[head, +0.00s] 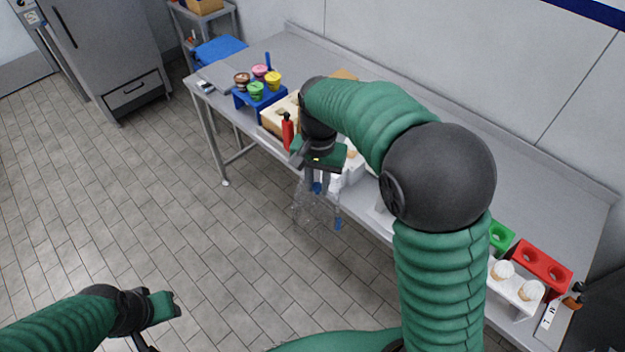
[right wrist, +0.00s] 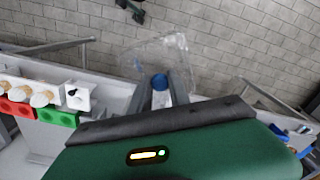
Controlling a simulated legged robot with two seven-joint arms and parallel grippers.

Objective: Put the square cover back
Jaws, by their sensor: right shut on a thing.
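The square cover (right wrist: 150,55) is clear, see-through plastic. My right gripper (head: 327,206) is shut on it, with blue fingertips at its edge; the gripper also shows in the right wrist view (right wrist: 161,90). In the head view the cover (head: 307,205) hangs over the floor just in front of the table's front edge, and its outline is faint. My left gripper (head: 163,304) is low at the left, over the floor, away from the cover; its jaw opening is not clear.
The long grey table (head: 308,55) bears a blue rack of colored cups (head: 258,88), a red bottle (head: 287,131), and a white box partly behind my right arm (head: 352,172). A white holder with cones (head: 516,288), a green holder (head: 499,236) and a red holder (head: 545,267) stand right.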

